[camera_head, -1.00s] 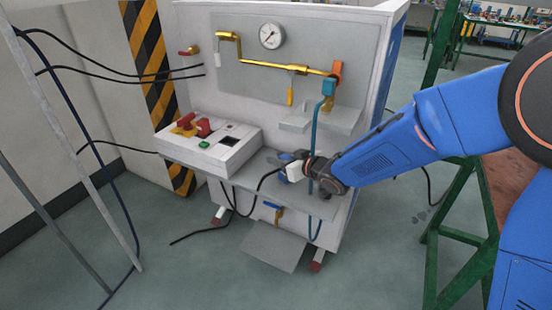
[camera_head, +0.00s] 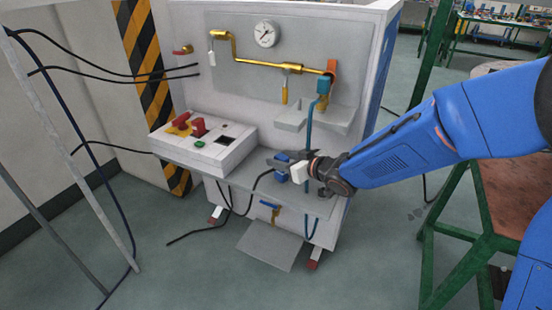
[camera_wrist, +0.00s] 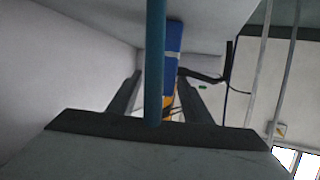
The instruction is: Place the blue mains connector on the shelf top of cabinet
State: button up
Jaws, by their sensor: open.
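The blue mains connector (camera_head: 282,177) is at the lower ledge of the cabinet, partly hidden by my gripper, with a black cable running from it. In the wrist view the blue body (camera_wrist: 173,45) shows beyond and between the two fingers. My gripper (camera_head: 278,167) is open around or just in front of it; I cannot tell whether a finger touches it. The pale cabinet (camera_head: 190,50) has a small grey shelf (camera_head: 340,118) under the yellow pipe and a lower ledge (camera_head: 315,205) below.
A teal hose (camera_head: 309,125) hangs from the valve past my gripper and crosses close before the wrist camera (camera_wrist: 154,50). A white control box (camera_head: 205,150) with red knobs stands left on the ledge. A green-framed table (camera_head: 470,235) stands at right.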

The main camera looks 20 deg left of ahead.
jog(key=v, duration=0.8)
jog(key=shift+d, duration=0.15)
jog(key=shift+s, duration=0.1)
jog(key=w+d+r+m+t+h, duration=0.2)
jog(key=d+r+m+h, duration=0.15)
jog(key=d, duration=0.85)
jog(key=w+d+r+m+t+h, duration=0.2)
jog(key=d+h, duration=0.2)
jog(key=d, duration=0.8)
jog(key=s+d+m+g+h, duration=0.15)
jog(key=s+d, duration=0.25)
jog(key=d, duration=0.4)
jog(key=s+d+m+h, duration=0.2)
jog(key=s+d, duration=0.2)
jog(key=d, duration=0.3)
jog(key=s+d+f+m+g, duration=0.1)
jog(key=s+d, duration=0.2)
jog(key=s, duration=0.3)
jog(key=s+d+m+g+h, duration=0.1)
jog(key=s+d, duration=0.1)
jog(key=s, duration=0.5)
jog(key=s+d+f+m+g, duration=0.1)
jog(key=s+d+g, duration=0.1)
jog(key=s, duration=0.5)
jog(key=shift+d+f+m, duration=0.3)
jog(key=shift+d, duration=0.5)
